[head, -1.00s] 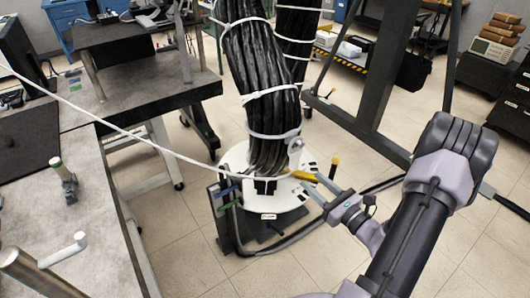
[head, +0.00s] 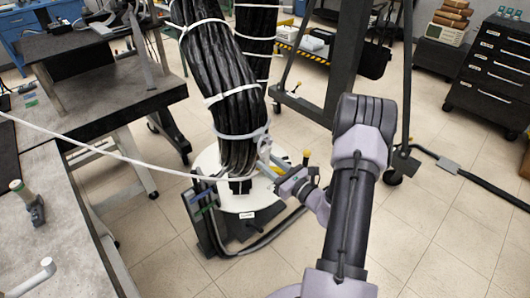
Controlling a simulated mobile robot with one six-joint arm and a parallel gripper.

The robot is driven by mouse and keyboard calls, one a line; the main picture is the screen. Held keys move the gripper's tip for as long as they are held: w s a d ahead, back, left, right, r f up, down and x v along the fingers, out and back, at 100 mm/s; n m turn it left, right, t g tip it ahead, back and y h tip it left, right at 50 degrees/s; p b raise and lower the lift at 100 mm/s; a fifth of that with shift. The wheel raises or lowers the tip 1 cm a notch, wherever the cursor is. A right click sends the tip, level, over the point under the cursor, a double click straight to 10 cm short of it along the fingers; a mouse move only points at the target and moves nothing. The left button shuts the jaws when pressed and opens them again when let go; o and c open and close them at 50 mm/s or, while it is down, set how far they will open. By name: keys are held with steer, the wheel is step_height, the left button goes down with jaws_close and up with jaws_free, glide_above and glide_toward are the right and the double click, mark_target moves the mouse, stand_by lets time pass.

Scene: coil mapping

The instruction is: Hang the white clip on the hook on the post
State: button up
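A small pale, ring-like piece that looks like the white clip (head: 265,144) is at the right side of the big black cable bundle (head: 236,110), near its lower white band. My gripper (head: 264,162) is right beside the bundle, just below the clip. Its two fingers look apart, one above the other. I cannot tell whether they touch the clip. A white-tipped peg (head: 47,265) stands out over the left bench at the lower left; I cannot tell whether it is the hook on the post.
A thin white line (head: 100,147) runs from the left edge across to the bundle. The bundle stands on a round white base (head: 240,200).

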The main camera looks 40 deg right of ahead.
mark_target(267, 156)
jaws_close()
steer(key=shift+s+d+r+p, duration=0.1)
steer(key=shift+s+r+p, duration=0.35)
steer(key=shift+r, duration=0.25)
steer(key=shift+s+r+p, duration=0.35)
steer(key=shift+s+r, duration=0.05)
steer(key=shift+r, duration=0.25)
steer(key=shift+f, duration=0.1)
steer(key=shift+s, duration=0.1)
steer(key=shift+s+d+b, duration=0.1)
steer(key=shift+s+b, duration=0.35)
steer(key=shift+s, duration=0.9)
